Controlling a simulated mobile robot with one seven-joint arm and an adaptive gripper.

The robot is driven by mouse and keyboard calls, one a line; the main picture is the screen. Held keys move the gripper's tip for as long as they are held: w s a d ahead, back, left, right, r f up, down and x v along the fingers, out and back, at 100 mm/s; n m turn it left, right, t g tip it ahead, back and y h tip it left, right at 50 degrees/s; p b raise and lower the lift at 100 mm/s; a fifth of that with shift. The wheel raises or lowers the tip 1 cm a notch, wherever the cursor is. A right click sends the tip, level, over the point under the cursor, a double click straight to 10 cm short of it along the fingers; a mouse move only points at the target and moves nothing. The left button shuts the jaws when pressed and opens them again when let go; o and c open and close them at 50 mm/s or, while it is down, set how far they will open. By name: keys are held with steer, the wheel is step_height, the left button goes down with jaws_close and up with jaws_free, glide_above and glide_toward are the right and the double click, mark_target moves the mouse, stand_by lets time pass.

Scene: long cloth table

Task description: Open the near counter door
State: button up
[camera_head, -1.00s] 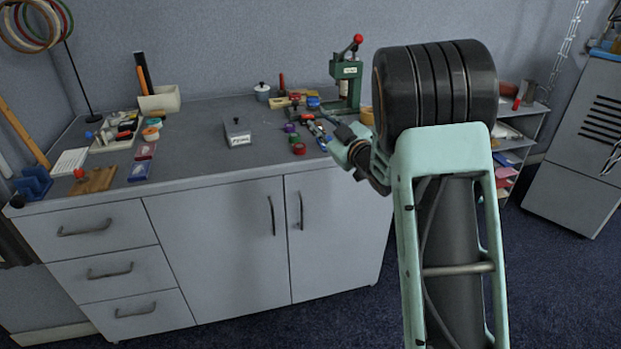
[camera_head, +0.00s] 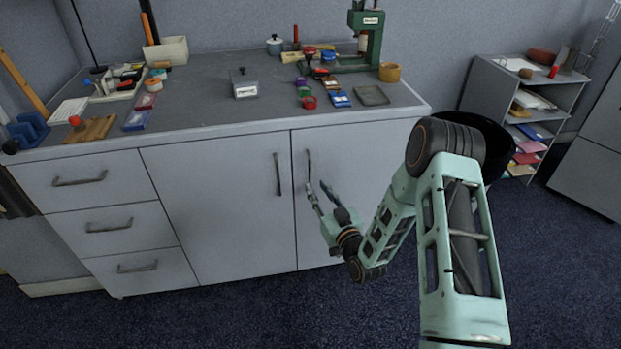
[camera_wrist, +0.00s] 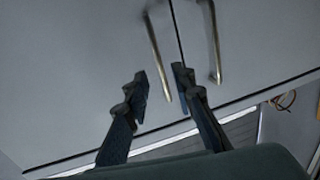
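A grey counter has two flat doors side by side, a wide left door (camera_head: 215,210) and a right door (camera_head: 350,165). Both look shut. The left door's dark bar handle (camera_head: 277,174) and the right door's handle (camera_head: 309,165) stand upright beside their shared seam. My gripper (camera_head: 317,187) is open and empty, at the lower end of the right door's handle in the head view. In the wrist view, my gripper (camera_wrist: 160,80) has its fingers apart, with one handle (camera_wrist: 157,55) showing between them and another handle (camera_wrist: 213,42) right of them. Contact cannot be told.
Three drawers (camera_head: 108,226) are left of the doors. The countertop (camera_head: 200,95) holds a green press (camera_head: 368,40), a small labelled box (camera_head: 245,88) and loose items. A black bin (camera_head: 497,140) and shelf (camera_head: 560,85) stand right. Blue carpet in front is clear.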

mark_target(310, 177)
steer(key=b+x, duration=0.1)
steer(key=x, duration=0.6)
jaws_close()
stand_by(0.3)
